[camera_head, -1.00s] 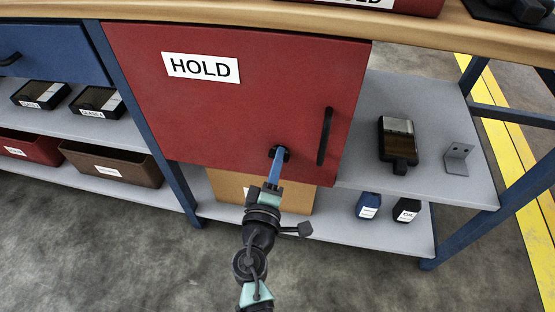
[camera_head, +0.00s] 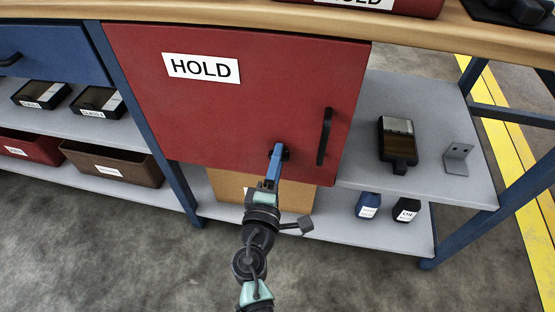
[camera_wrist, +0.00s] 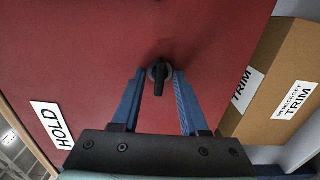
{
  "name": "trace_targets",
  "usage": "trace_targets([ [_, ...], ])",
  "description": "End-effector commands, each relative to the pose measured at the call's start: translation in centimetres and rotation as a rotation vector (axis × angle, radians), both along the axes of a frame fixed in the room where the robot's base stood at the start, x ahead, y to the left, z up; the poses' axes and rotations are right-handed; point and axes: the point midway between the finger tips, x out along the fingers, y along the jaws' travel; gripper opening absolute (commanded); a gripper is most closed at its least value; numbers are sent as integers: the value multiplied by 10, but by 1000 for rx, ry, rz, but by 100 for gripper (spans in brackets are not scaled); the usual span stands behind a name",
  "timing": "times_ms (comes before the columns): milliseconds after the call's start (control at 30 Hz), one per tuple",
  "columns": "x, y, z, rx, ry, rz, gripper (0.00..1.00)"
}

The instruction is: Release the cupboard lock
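The cupboard door (camera_head: 225,110) is red, carries a HOLD label and is shut. Its lock is a small black turn knob (camera_wrist: 158,73) with a narrow grip pointing down in the wrist view. In the head view the lock (camera_head: 286,155) is partly hidden behind my fingers. My gripper (camera_wrist: 159,72) has blue fingers, one on each side of the knob, with the tips close to its round base. The fingers are apart, with small gaps seen beside the narrow grip. Whether a tip touches the base I cannot tell.
A black vertical handle (camera_head: 325,136) stands just right of the lock. A cardboard box (camera_head: 228,187) sits on the shelf below the door. A grey shelf (camera_head: 440,188) at right holds a black device (camera_head: 397,143) and a metal bracket (camera_head: 458,158).

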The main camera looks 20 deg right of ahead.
Motion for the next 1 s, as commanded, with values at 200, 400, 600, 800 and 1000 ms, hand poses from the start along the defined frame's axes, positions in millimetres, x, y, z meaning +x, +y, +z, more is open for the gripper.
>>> trace_targets([
  [200,-3,2,0,1,0,0,44],
  [400,-24,17,0,1,3,2,44],
  [600,-60,41,-1,1,4,3,44],
  [800,-90,62,0,1,1,3,44],
  [1000,-105,72,0,0,0,1,44],
])
